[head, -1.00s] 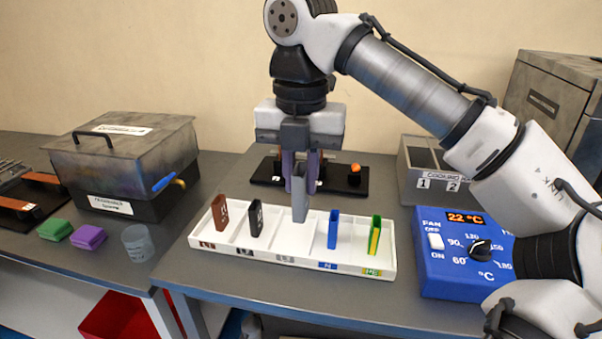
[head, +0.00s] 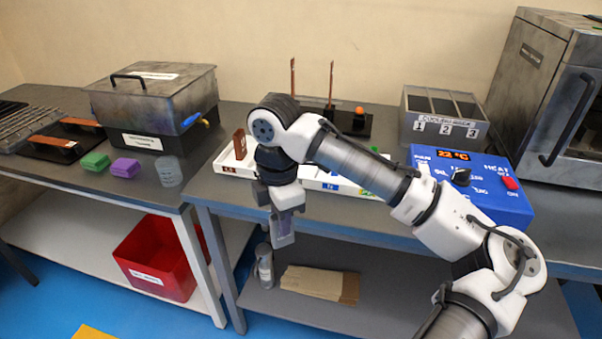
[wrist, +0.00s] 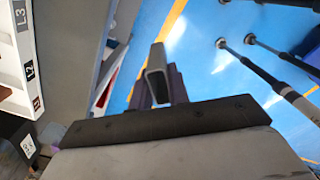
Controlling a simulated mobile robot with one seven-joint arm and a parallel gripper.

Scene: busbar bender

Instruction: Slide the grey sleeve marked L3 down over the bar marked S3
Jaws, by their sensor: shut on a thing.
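My gripper (head: 283,222) hangs in front of the table's front edge, pointing down. It is shut on the grey sleeve, a flat hollow tube. In the wrist view the sleeve (wrist: 157,72) sits between the purple fingers, its open end facing the camera; no marking is readable on it. Two upright copper bars, one at left (head: 292,78) and one at right (head: 331,82), stand on a black base (head: 318,114) at the back of the table. An orange-topped short post (head: 359,117) stands at the base's right. I cannot read which bar is S3. The sleeve is far from both bars.
The white sleeve tray (head: 226,168) lies behind my gripper, partly hidden by my arm; its L3 label (wrist: 22,14) shows in the wrist view. A blue heater unit (head: 470,188), a grey cooling rack (head: 440,105) and an oven (head: 545,100) stand at right.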

